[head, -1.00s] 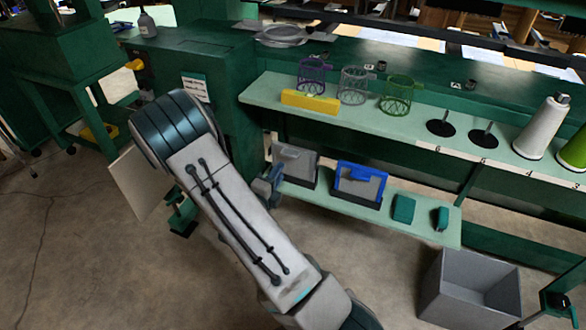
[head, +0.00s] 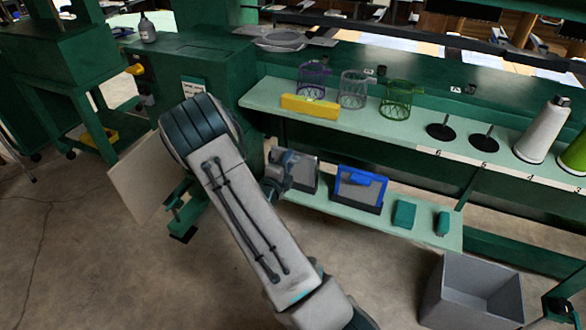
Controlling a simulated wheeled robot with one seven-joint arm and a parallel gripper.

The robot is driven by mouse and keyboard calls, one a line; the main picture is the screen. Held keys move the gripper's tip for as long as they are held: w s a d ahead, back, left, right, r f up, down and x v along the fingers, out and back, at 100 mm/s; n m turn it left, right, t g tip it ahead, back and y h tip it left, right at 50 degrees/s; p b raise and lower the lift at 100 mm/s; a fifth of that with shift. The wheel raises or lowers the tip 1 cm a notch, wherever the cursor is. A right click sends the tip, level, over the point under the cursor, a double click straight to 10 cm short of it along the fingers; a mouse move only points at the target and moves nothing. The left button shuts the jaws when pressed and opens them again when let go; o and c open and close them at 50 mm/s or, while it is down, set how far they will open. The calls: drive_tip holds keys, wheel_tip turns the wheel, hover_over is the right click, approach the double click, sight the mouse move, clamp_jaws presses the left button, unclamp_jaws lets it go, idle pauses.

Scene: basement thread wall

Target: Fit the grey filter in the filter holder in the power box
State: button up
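A grey filter, a flat framed panel (head: 305,174), stands upright in a dark base at the left end of the lower green shelf. My gripper (head: 287,168) is at its left side and covers part of it. The fingers are small and dark here, so I cannot tell whether they are open, shut or touching the filter. My arm crosses the left middle of the view. A pale open panel (head: 143,178), perhaps the power box door, sticks out left of the arm. I cannot make out the filter holder.
A blue-framed filter (head: 359,187) stands to the right on the lower shelf (head: 330,205), with two green blocks beyond. The upper shelf (head: 265,92) holds wire baskets, a yellow block (head: 310,106) and thread cones. A grey bin (head: 470,290) stands on the floor at right.

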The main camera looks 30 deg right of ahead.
clamp_jaws()
drive_tip(key=shift+r, duration=0.15)
wheel_tip(320, 180, up, 4)
drive_tip(key=p, duration=0.4)
drive_tip(key=shift+r, duration=0.1)
idle(0.4)
drive_tip(key=shift+p, duration=0.3)
drive_tip(key=p+v, duration=0.3)
drive_tip(key=v, duration=1.3)
drive_tip(key=shift+p, duration=0.35)
